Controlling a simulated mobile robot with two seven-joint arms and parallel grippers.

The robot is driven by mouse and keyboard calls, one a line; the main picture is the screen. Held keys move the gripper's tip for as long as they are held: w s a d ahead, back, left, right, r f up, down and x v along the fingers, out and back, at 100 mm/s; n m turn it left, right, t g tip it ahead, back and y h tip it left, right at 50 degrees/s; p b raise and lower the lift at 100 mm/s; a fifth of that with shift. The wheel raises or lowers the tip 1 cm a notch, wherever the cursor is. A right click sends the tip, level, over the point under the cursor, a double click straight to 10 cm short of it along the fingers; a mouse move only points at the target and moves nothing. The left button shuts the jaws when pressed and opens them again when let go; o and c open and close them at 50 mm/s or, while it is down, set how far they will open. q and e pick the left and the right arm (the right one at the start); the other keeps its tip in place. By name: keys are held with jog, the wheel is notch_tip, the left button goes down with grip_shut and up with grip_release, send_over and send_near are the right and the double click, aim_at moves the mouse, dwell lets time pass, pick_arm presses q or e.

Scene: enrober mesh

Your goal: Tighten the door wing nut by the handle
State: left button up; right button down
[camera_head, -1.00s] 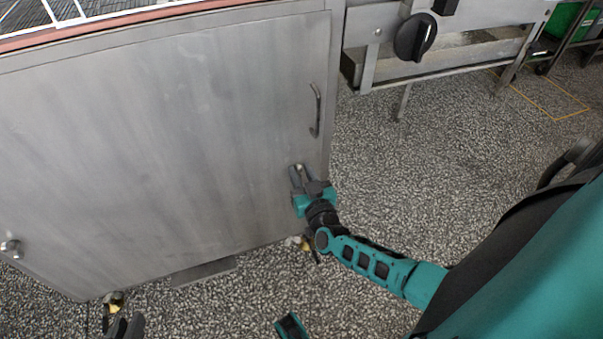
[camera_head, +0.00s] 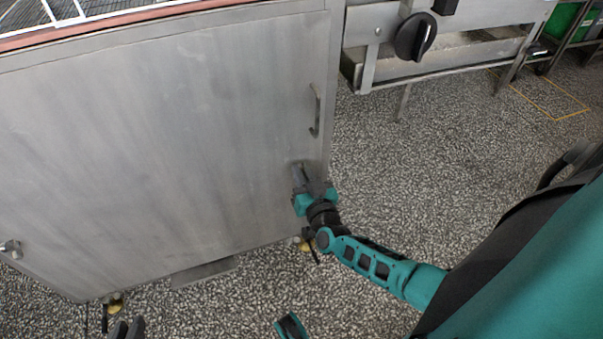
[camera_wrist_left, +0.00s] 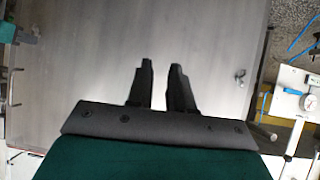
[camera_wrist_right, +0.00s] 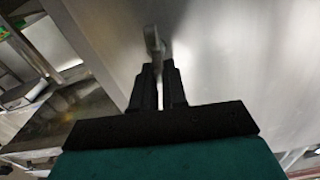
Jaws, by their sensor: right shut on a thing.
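The steel cabinet door (camera_head: 170,130) is shut, with its vertical bar handle (camera_head: 315,110) near the right edge. My right gripper (camera_head: 299,172) is at the door just below and left of the handle. It is shut on the door wing nut, a small grey metal piece that shows between and beyond its fingertips (camera_wrist_right: 160,70) in the right wrist view (camera_wrist_right: 154,42). In the head view the fingers mostly hide the nut. My left gripper (camera_head: 128,328) is low at the left, apart from the door. Its fingers (camera_wrist_left: 158,66) are open and empty in the left wrist view.
Another wing nut (camera_head: 11,248) sits at the door's lower left; the left wrist view shows it too (camera_wrist_left: 240,77). A steel frame with a black knob (camera_head: 415,37) stands right of the cabinet. The speckled floor (camera_head: 420,170) in front is free.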

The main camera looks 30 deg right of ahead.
pick_arm(q)
jog(key=shift+w+d+f+h+b, duration=0.15)
jog(key=shift+d+f+b, duration=0.3)
jog(key=shift+b, duration=0.65)
jog(key=shift+w+d+f+h+b, duration=0.15)
jog(key=shift+f+b, duration=0.35)
jog(key=shift+b, duration=0.6)
pick_arm(e)
jog(key=shift+s+d+f+m, duration=0.1)
jog(key=shift+d+f+m, duration=0.2)
jog(key=shift+m, duration=2.45)
jog(key=shift+s+d+f+m, duration=0.1)
jog(key=shift+d+f+m, duration=0.2)
jog(key=shift+m, duration=2.4)
jog(key=shift+s+d+f+m, duration=0.15)
jog(key=shift+f+m, duration=0.25)
jog(key=shift+m, duration=2.35)
jog(key=shift+w, duration=0.1)
jog(key=c, duration=1.2)
grip_release()
jog(key=shift+o, duration=0.2)
